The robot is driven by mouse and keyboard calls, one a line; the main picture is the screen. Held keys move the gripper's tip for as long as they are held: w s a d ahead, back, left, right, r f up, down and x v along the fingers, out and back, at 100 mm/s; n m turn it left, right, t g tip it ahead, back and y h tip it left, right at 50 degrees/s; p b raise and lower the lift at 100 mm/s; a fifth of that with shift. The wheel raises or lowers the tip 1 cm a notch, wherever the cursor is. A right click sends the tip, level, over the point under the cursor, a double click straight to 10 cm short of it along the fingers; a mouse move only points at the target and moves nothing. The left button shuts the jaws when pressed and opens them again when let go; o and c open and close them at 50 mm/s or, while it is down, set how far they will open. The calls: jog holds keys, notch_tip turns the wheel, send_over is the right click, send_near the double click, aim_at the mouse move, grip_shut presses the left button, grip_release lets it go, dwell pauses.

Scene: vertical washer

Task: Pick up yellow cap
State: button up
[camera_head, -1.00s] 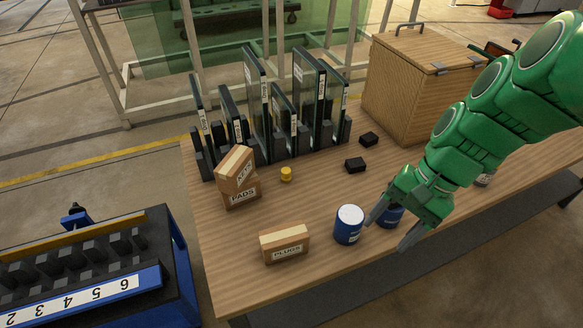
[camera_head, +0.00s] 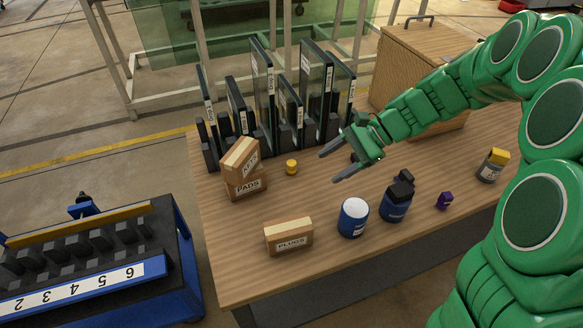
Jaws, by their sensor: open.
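The small yellow cap (camera_head: 291,167) sits on the wooden table (camera_head: 240,262), to the right of the stacked boxes and in front of the upright panels. A second yellow top shows on a small labelled bottle (camera_head: 491,166) at the right of the table. My gripper (camera_head: 331,165) is open and empty, its fingers pointing left toward the yellow cap. It is to the right of the cap and apart from it, seemingly above the table. It hides part of the table and a black block behind it.
The PADS box (camera_head: 246,186) carries another box left of the cap. A PLUGS box (camera_head: 288,237), a white-topped blue jar (camera_head: 353,218), a black-topped blue jar (camera_head: 396,203) and a purple item (camera_head: 444,200) stand nearer. Upright panels (camera_head: 262,95) and a wooden chest (camera_head: 405,62) stand behind.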

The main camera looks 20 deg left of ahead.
jog(key=w+a+f+m+y, duration=0.3)
jog(key=w+a+f+m, duration=0.1)
jog(key=w+a+f, duration=0.35)
jog(key=m+y, duration=0.1)
jog(key=m, duration=0.2)
send_near(295, 164)
jog(key=x, duration=0.5)
jog(key=shift+a+f+t, duration=0.25)
jog(key=shift+a+t, duration=0.05)
jog(key=shift+a, duration=0.05)
jog(key=shift+x, duration=3.6)
jog(key=shift+w+a+r, duration=0.1)
jog(key=shift+c, duration=0.3)
jog(key=c, duration=1)
